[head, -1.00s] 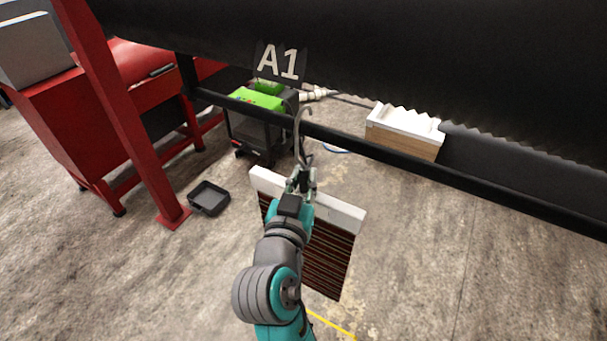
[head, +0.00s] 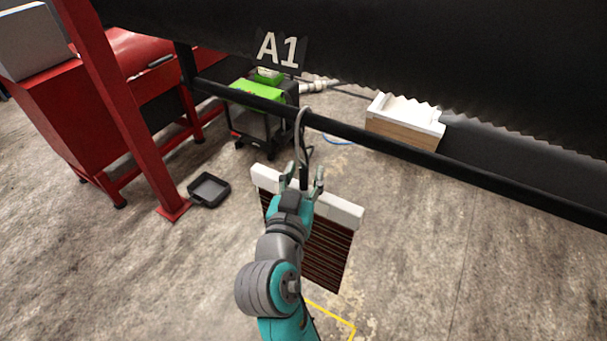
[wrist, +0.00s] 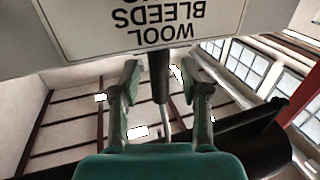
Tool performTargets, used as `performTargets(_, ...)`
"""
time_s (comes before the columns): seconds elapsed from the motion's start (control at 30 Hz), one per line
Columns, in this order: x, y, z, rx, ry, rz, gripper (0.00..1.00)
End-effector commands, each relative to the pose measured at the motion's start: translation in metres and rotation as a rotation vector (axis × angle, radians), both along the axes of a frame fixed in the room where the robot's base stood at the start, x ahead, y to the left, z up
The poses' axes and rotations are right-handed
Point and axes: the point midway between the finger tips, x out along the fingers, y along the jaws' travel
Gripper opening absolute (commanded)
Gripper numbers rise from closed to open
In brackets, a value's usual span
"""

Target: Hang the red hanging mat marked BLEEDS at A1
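The mat (head: 328,255) has dark reddish-brown and black stripes under a white top bar (head: 340,209). In the wrist view its white label (wrist: 150,25) reads WOOL BLEEDS upside down. A grey hook (head: 301,130) rises from the bar on a dark stem and curves over the black rail (head: 385,147), below the A1 sign (head: 280,51). The mat appears to hang there, slightly tilted in the picture. My gripper (head: 303,180) is open around the stem (wrist: 160,85), with gaps on both sides in the wrist view. My arm hides part of the mat.
A red steel post (head: 125,120) and red bench (head: 100,100) stand at left. A black tray (head: 209,189) lies on the floor. A green-and-black machine (head: 262,110) and a white-topped wooden box (head: 403,128) are behind the rail. The floor at right is clear.

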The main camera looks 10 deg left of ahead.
Motion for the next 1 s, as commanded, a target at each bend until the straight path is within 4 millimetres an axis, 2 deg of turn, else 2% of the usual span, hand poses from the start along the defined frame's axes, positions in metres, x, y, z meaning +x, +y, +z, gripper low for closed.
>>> performTargets(0.23,0.000,0.000,-0.002,-0.002,0.004,0.000,0.47)
performTargets(0.37,-0.007,0.001,-0.002,-0.002,0.004,0.001,0.47)
performTargets(0.47,-0.021,0.002,-0.001,-0.001,0.002,0.002,0.47)
performTargets(0.8,-0.088,0.006,0.000,-0.002,0.002,0.005,0.47)
performTargets(1.0,-0.111,0.006,0.001,-0.001,0.001,0.003,0.47)
